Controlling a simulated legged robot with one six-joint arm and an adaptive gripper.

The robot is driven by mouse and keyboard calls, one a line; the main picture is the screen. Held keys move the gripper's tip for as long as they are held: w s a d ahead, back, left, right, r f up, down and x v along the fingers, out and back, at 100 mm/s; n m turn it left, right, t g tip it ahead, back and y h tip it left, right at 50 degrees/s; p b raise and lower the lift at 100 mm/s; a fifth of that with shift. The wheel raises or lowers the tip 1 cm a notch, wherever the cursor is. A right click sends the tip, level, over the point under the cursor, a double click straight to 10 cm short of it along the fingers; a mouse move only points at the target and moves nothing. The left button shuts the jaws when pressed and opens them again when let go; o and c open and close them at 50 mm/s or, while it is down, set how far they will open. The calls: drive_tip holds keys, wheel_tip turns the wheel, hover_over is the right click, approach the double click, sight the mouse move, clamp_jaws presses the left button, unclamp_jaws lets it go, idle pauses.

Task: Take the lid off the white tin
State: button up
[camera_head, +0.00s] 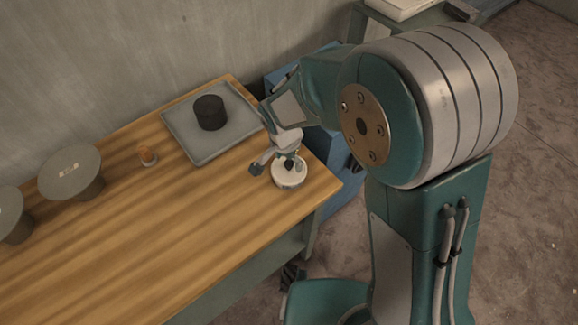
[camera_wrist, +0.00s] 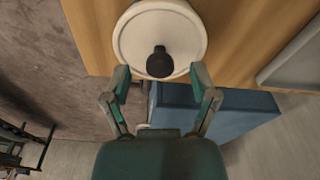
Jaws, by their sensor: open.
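The white tin (camera_head: 289,176) stands upright on the wooden table near its right end. Its round white lid (camera_wrist: 182,36) fills the top middle of the wrist view, with a black knob (camera_wrist: 160,62) at its centre. The lid appears to sit on the tin. My gripper (camera_head: 274,164) is over the tin in the head view and hides part of it. In the wrist view my gripper (camera_wrist: 160,72) is open, one finger on each side of the knob and near the lid's edge. Nothing is held. I cannot tell whether a fingertip touches the lid.
A grey tray (camera_head: 185,140) with a black cylinder (camera_head: 210,112) on it lies behind the tin. A small orange-brown item (camera_head: 147,155) and grey round-topped stands (camera_head: 70,171) are to the left. A blue cabinet (camera_wrist: 225,113) stands beyond the table edge. The front table area is clear.

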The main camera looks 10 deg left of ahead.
drive_tip(key=shift+w+f, duration=0.1)
drive_tip(key=shift+f, duration=0.85)
drive_tip(key=c, duration=1)
drive_tip(key=shift+r, duration=0.1)
drive_tip(key=shift+c, duration=0.2)
